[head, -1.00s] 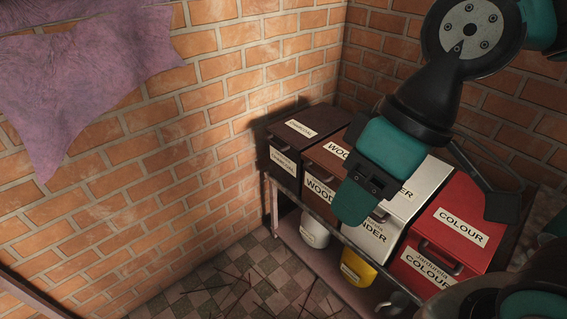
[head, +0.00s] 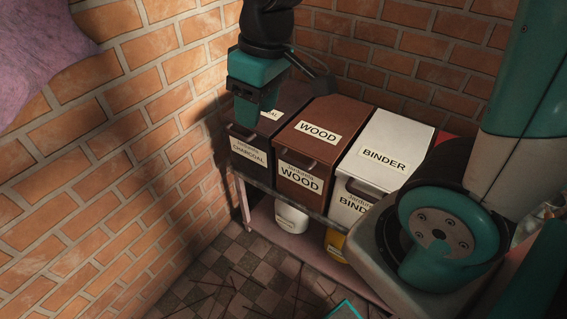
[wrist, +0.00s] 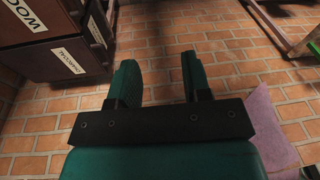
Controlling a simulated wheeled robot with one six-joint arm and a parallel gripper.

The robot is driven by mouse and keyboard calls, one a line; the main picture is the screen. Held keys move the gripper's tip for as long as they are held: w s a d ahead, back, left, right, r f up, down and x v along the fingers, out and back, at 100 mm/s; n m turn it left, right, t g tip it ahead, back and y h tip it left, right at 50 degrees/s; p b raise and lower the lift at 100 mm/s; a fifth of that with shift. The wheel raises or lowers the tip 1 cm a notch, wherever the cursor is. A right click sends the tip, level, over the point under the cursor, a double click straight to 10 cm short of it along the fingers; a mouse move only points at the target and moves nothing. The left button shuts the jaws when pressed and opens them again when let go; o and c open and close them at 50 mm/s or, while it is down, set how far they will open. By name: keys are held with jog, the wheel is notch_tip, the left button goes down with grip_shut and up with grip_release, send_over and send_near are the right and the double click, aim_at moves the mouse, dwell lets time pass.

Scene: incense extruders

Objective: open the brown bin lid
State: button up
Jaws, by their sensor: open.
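The brown bin (head: 288,171) marked WOOD stands between a dark bin and a white bin. Its brown lid (head: 345,115) is closed, with a WOOD label on top. A handle (head: 299,157) shows on its front. In the wrist view part of the brown bin (wrist: 35,38) shows at the upper left. My gripper (head: 252,128) appears in front of the dark charcoal bin, left of the brown bin, and hides part of the charcoal bin. In the wrist view my gripper (wrist: 158,75) is open, with nothing between its fingers.
The dark charcoal bin (head: 247,155) is left of the brown bin; the white binder bin (head: 406,136) is right of it. They stand on a shelf (head: 268,235) with pots underneath. Brick walls close in behind and at left. My arm covers the right side.

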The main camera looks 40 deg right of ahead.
aim_at(288, 158)
jog(key=w+d+f+m+h+b, duration=0.2)
jog(key=w+d+f+h+b, duration=0.25)
jog(key=w+d+f, duration=0.85)
jog(key=shift+y, duration=0.45)
jog(key=f, duration=0.5)
jog(key=s+d+f, duration=0.1)
jog(key=f, duration=0.5)
jog(key=d+f, duration=0.1)
jog(key=f, duration=0.4)
jog(key=shift+s+f, duration=0.15)
jog(key=shift+f, duration=0.2)
